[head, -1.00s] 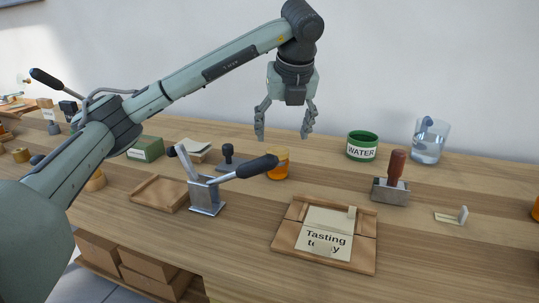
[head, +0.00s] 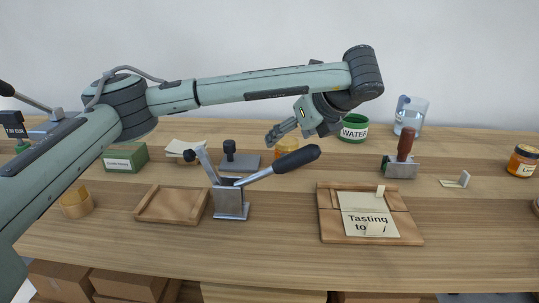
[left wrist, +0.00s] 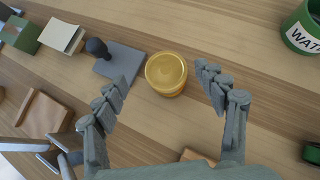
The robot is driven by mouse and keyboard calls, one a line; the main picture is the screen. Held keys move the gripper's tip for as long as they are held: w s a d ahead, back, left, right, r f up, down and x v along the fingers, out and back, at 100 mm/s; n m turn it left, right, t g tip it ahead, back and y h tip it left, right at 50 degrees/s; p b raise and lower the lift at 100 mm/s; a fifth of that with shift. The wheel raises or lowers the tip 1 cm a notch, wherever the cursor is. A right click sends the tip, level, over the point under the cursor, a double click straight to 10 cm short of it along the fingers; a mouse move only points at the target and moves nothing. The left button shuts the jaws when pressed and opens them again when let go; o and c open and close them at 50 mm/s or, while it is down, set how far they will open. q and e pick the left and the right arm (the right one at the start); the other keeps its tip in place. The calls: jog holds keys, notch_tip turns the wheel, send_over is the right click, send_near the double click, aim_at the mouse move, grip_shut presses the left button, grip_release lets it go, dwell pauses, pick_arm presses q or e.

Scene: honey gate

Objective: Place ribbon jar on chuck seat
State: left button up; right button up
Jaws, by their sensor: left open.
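An amber jar with a gold lid (left wrist: 166,73) stands on the bench. In the head view the jar (head: 285,149) is partly hidden by my left gripper (head: 281,132). The gripper is open and empty, tilted with its fingers toward the left, above the jar. In the left wrist view the jar appears between the open fingertips (left wrist: 163,80), with no visible contact. Another amber jar (head: 522,162), with a label, stands at the far right. A grey metal lever fixture (head: 231,203) stands in front; I cannot tell whether it is the chuck seat.
A grey plate with a dark knob (head: 240,162) lies beside the jar. A green WATER tin (head: 354,128) and a glass (head: 410,116) stand behind. The wooden tray (head: 172,220), a sign board (head: 330,226) and a wood-handled stamp (head: 403,152) occupy the bench. The black-handled lever sticks out near the jar.

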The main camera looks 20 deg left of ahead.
aim_at(286, 141)
pick_arm(q)
jog(key=shift+w+a+f, duration=0.1)
jog(key=shift+f, duration=0.1)
jog(key=x, duration=0.2)
jog(key=shift+w+a+f, duration=0.1)
jog(key=shift+w+f, duration=0.15)
jog(key=shift+w, duration=0.05)
jog(key=shift+p+x, duration=0.55)
jog(key=shift+x, duration=1.75)
pick_arm(e)
jog(key=shift+w+a+f, duration=0.15)
jog(key=shift+f, duration=1.05)
pick_arm(q)
jog(key=shift+w, duration=0.1)
jog(key=c, duration=1.4)
grip_shut()
jog(key=shift+r, duration=0.15)
